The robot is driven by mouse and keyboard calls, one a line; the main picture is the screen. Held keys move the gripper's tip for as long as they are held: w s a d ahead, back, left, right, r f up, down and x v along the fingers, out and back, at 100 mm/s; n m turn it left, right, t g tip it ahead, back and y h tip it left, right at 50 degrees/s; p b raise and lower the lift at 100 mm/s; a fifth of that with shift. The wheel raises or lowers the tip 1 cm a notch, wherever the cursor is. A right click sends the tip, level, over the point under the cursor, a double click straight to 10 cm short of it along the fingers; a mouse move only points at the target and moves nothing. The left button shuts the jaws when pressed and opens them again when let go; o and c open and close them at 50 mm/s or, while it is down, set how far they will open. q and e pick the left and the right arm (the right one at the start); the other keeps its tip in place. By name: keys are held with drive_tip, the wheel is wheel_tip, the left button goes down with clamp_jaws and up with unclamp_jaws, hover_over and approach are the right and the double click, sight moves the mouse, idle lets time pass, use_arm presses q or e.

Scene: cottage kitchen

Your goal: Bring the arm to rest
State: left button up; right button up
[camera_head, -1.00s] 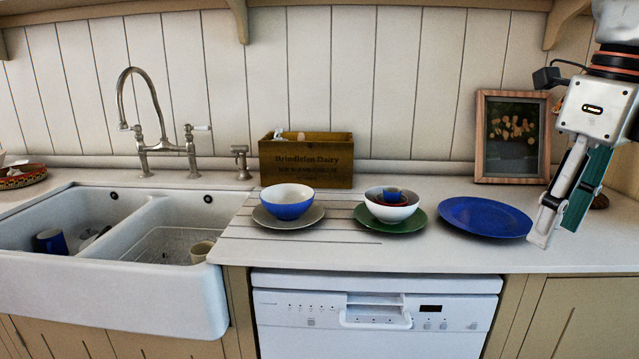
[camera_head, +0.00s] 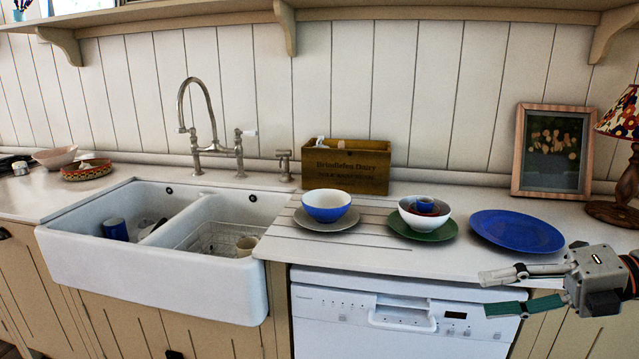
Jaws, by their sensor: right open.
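My right gripper (camera_head: 500,291) is at the lower right of the head view, its fingers pointing left. Its two fingers are apart with nothing between them. It is in front of the counter's front edge, in line with the right part of the dishwasher, below the blue plate in the picture. My right arm comes in from the right edge, and most of it is out of view. My left gripper and arm do not show.
On the counter (camera_head: 390,258) stand a blue plate (camera_head: 516,231), a green plate (camera_head: 432,236) with stacked bowls, and a blue-and-white bowl (camera_head: 326,206) on a grey plate. A wooden box (camera_head: 346,168), picture frame (camera_head: 551,151) and lamp (camera_head: 622,124) stand behind. The double sink (camera_head: 150,262) holds mugs.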

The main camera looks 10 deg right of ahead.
wheel_tip(320, 180, down, 21)
drive_tip(key=s+m+t+h+p, duration=0.1)
drive_tip(key=m+t+h+p, duration=0.4)
drive_tip(key=m+t, duration=0.95)
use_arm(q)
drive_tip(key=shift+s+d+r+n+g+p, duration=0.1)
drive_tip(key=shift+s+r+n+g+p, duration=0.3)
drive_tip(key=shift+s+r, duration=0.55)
use_arm(e)
drive_tip(key=s+a+f+m+g+h, duration=0.5)
drive_tip(key=s+a+f+m+g, duration=0.4)
drive_tip(key=s+a+f+m, duration=0.5)
wheel_tip(320, 180, down, 4)
drive_tip(key=shift+s+r+m, duration=0.2)
drive_tip(key=shift+s+m, duration=0.45)
drive_tip(key=shift+s, duration=0.15)
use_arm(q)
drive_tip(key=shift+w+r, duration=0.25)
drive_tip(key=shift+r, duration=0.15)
use_arm(e)
drive_tip(key=shift+a, duration=0.1)
